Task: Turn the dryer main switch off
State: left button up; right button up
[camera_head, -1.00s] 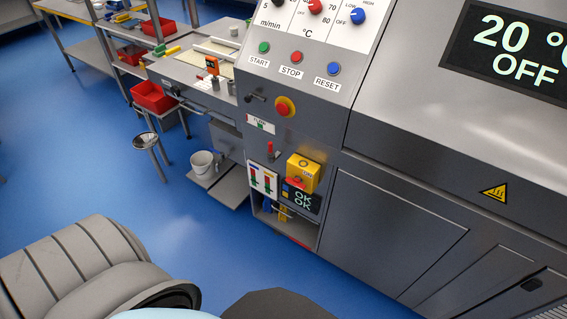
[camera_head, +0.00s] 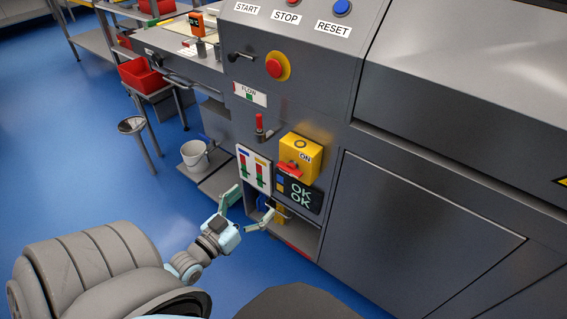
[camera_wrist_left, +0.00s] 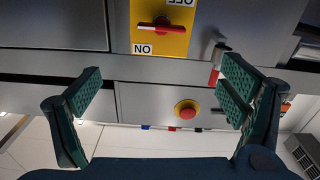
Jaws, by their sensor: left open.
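The dryer main switch is a yellow box (camera_head: 301,150) with a red handle (camera_head: 289,169) and an ON label, low on the grey dryer front (camera_head: 420,220). The left wrist view shows the yellow plate (camera_wrist_left: 177,44) upside down, with ON and OFF labels and the red handle (camera_wrist_left: 160,28) lying across it. My left gripper (camera_head: 254,200) is open and empty, below and to the left of the switch in the head view. Its spread green fingers (camera_wrist_left: 161,68) show in the wrist view, apart from the handle. My right gripper is not in view.
A red emergency button (camera_head: 274,67) sits above. A bucket (camera_head: 195,155) stands at the left. The blue floor (camera_head: 90,165) is open at left.

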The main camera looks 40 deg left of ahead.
pick_arm(q)
send_near(287, 171)
jog(key=w, duration=0.1)
jog(key=w+b, duration=0.1)
jog(key=w, duration=0.2)
jog(key=w+b, duration=0.1)
jog(key=w, duration=0.1)
jog(key=shift+w+a+f+b, duration=0.15)
jog(key=shift+w+f+b, duration=0.05)
jog(key=shift+w+b, duration=0.2)
jog(key=w, duration=0.1)
jog(key=w+b, duration=0.1)
jog(key=w, duration=0.1)
jog(key=shift+r, duration=0.35)
jog(key=shift+w, duration=0.3)
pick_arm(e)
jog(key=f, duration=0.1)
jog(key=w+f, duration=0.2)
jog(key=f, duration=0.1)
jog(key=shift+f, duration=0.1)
pick_arm(q)
jog(key=shift+c, duration=0.7)
jog(key=c, duration=1)
jog(key=shift+r+m, duration=0.1)
jog(key=shift+m, duration=0.3)
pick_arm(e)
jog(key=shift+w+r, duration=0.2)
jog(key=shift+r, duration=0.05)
